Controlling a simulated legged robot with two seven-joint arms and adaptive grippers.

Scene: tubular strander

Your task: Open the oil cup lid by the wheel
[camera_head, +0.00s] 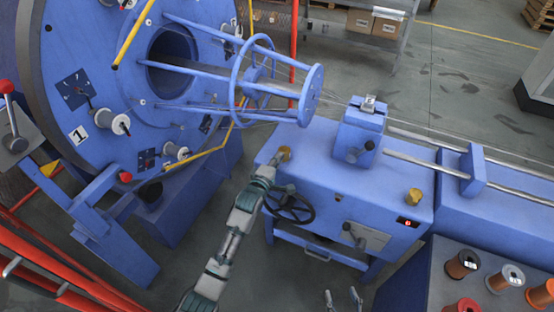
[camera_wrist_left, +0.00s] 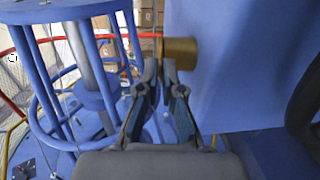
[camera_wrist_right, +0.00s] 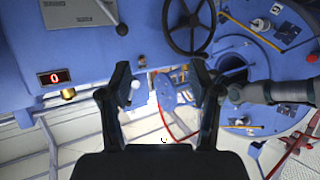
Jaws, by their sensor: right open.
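The brass oil cup by the wheel (camera_head: 285,153) stands at the left corner of the blue machine housing. The dark handwheel (camera_head: 290,206) is on the housing front below it. In the left wrist view the oil cup (camera_wrist_left: 180,53) is a brass cylinder just beyond the fingertips. My left gripper (camera_wrist_left: 159,72) is beside the cup, fingertips close together with a narrow gap; contact with the lid is unclear. My right gripper (camera_wrist_right: 160,80) is open and empty, low in front of the machine; its tips show at the bottom of the head view (camera_head: 343,298).
A second brass cup (camera_head: 414,195) stands at the right of the housing near a red display (camera_head: 408,221). Wire spools (camera_head: 462,264) stand at lower right.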

